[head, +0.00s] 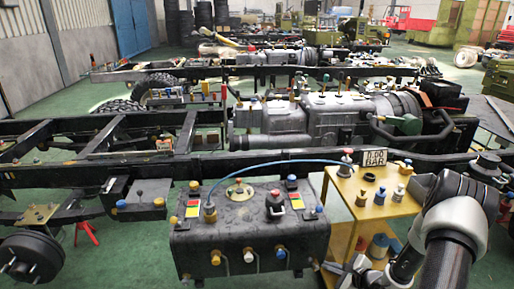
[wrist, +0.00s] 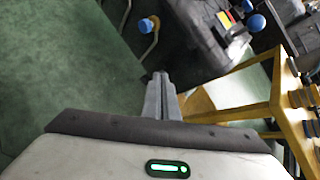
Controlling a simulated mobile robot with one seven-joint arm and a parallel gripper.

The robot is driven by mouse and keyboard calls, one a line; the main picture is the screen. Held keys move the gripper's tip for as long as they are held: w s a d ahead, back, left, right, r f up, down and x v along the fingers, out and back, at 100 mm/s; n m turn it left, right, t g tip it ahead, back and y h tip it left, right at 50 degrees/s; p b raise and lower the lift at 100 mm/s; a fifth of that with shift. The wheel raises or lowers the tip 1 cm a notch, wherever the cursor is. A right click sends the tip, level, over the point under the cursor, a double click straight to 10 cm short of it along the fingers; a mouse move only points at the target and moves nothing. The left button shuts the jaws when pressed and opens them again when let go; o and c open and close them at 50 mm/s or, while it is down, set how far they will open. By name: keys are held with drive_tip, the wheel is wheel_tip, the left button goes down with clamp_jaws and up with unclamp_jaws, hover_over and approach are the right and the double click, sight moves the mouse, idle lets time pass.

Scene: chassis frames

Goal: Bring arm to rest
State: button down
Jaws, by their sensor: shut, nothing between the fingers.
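My gripper (wrist: 161,76) is shut and empty. In the wrist view its two grey fingers lie together, pointing up the picture over the green floor, between the black tank and the yellow cart. In the head view my arm (head: 455,220) is bent at the lower right, in front of the yellow cart. Its wrist end reaches down and left, low beside the cart, and the fingertips are hard to make out there.
A black tank (head: 252,238) with coloured caps hangs on the chassis frame, left of my arm. A yellow cart (head: 343,187) with several small fittings on top stands close to my arm. Green floor (wrist: 60,60) is open at the left of the wrist view.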

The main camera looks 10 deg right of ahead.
drive_tip(key=w+a+r+n+g+y, duration=0.1)
drive_tip(key=a+r+n+y, duration=0.1)
drive_tip(key=a+r+n, duration=0.6)
drive_tip(key=w+a+r+n+g+y, duration=0.15)
drive_tip(key=a+r, duration=0.25)
drive_tip(key=r, duration=0.8)
drive_tip(key=s+a+r+n+g, duration=0.4)
drive_tip(key=s+a+r+n, duration=0.4)
drive_tip(key=s+a+r, duration=0.45)
drive_tip(key=s+d+r+n+t+h, duration=0.1)
drive_tip(key=s+d+r+n+h, duration=0.25)
drive_tip(key=s+r, duration=0.35)
drive_tip(key=s+d+r+n+t+h, duration=0.1)
drive_tip(key=s+d+r+n+h, duration=0.25)
drive_tip(key=s, duration=0.45)
wheel_tip(320, 180, up, 21)
drive_tip(key=p, duration=2)
drive_tip(key=shift+s+a+n, duration=0.15)
drive_tip(key=shift+a+n, duration=0.05)
drive_tip(key=shift+n, duration=0.25)
drive_tip(key=shift+f, duration=0.1)
